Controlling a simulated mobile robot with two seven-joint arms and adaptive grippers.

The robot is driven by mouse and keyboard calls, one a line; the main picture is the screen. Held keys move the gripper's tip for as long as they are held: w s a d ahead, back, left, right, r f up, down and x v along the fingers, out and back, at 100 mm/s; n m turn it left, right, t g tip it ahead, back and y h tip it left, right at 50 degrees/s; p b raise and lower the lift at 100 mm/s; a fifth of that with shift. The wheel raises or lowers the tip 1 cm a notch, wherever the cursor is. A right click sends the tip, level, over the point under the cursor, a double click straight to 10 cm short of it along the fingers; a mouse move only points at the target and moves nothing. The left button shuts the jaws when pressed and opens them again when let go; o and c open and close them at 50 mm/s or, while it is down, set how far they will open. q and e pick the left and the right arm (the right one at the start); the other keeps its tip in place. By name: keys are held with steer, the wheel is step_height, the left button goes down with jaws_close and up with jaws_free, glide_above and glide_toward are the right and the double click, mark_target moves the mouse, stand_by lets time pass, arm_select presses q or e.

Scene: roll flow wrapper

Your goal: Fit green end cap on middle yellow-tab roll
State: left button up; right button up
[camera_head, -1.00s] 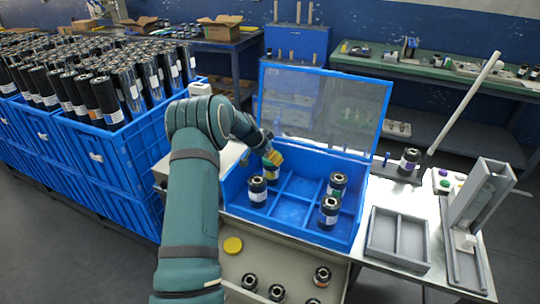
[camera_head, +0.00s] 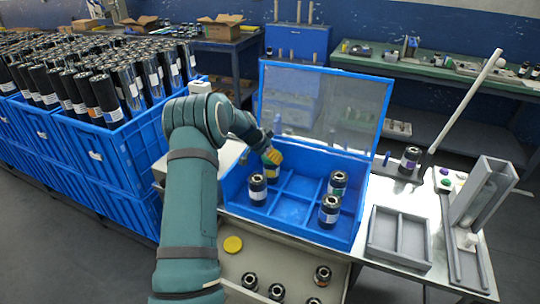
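My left arm reaches over the open blue box (camera_head: 303,238), and its gripper (camera_head: 270,150) is at the back left compartment. A dark roll (camera_head: 271,171) stands there with a yellow piece (camera_head: 273,156) at its top, right at the gripper. The fingers are too small and covered to tell whether they grip it. Other dark rolls stand in the box: one at front left (camera_head: 257,190), one at right (camera_head: 337,184) and one at front right (camera_head: 329,212). A small green piece (camera_head: 446,182), possibly a cap, lies on the table at right. My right gripper is out of view.
The box's clear lid (camera_head: 325,105) stands open behind. A grey two-part tray (camera_head: 398,238) and a grey upright fixture (camera_head: 482,193) are at right. Blue crates (camera_head: 118,160) fill the left.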

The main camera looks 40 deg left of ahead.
arm_select(q)
steer(key=shift+b, duration=0.4)
stand_by(0.4)
steer(key=shift+f, duration=0.55)
stand_by(0.4)
steer(key=o, duration=0.5)
steer(key=shift+r, duration=0.1)
steer(key=shift+p+v, duration=0.6)
steer(key=shift+v, duration=4.85)
steer(key=shift+r, duration=0.1)
